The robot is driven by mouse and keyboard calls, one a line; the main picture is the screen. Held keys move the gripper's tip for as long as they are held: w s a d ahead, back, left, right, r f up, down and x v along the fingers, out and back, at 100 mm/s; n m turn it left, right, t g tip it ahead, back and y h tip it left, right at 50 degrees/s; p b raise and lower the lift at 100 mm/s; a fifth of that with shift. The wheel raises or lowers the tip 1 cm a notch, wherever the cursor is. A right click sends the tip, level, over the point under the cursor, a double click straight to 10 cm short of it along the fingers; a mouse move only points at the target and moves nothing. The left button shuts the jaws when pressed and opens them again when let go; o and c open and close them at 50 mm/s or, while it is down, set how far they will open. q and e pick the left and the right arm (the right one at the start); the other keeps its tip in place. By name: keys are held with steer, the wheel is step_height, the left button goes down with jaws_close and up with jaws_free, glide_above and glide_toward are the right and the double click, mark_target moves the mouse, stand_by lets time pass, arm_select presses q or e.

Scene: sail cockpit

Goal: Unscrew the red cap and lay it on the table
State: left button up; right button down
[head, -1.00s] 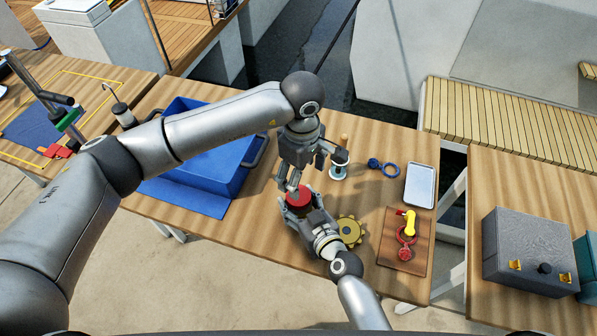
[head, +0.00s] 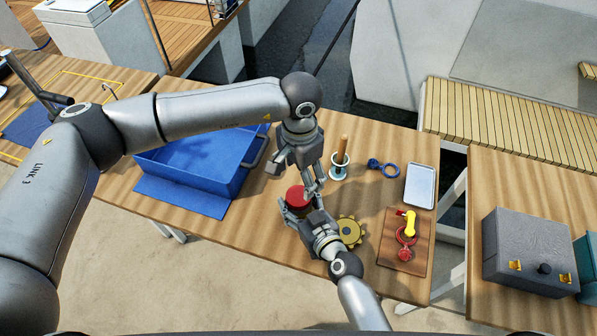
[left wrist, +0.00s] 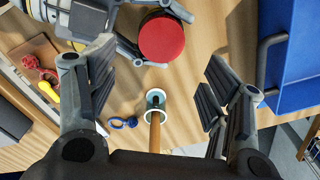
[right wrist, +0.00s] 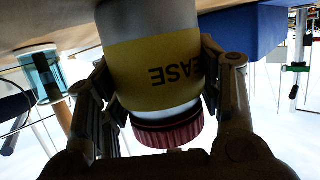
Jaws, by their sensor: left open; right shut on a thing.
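The red cap (head: 297,196) sits on top of a jar; in the right wrist view the cap (right wrist: 168,130) is at the jar's end. The jar (right wrist: 150,75) is pale with a yellow label reading "EASE". I cannot tell how tightly the cap is screwed. My right gripper (head: 302,210) is shut around the jar's sides. My left gripper (head: 298,178) is open and empty, just above and beside the cap. In the left wrist view the cap (left wrist: 161,38) lies off the space between the fingers, toward the top edge, touching neither.
The wooden table (head: 265,245) has bare room at front left of the jar. A blue bin (head: 195,165) stands left. A wooden-handled tool in a holder (head: 340,165), a gold gear (head: 350,231), a metal tray (head: 419,186) and a board with shackles (head: 390,262) lie right.

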mark_target(298, 195)
arm_select(q)
steer(key=shift+a+m, duration=0.15)
steer(key=shift+m, duration=1.05)
steer(key=shift+f, duration=0.2)
step_height(298, 195, down, 8)
steer(key=shift+r, duration=0.15)
steer(key=c, duration=0.9)
steer(key=o, duration=1)
steer(key=shift+c, duration=0.2)
steer(key=shift+r, duration=0.15)
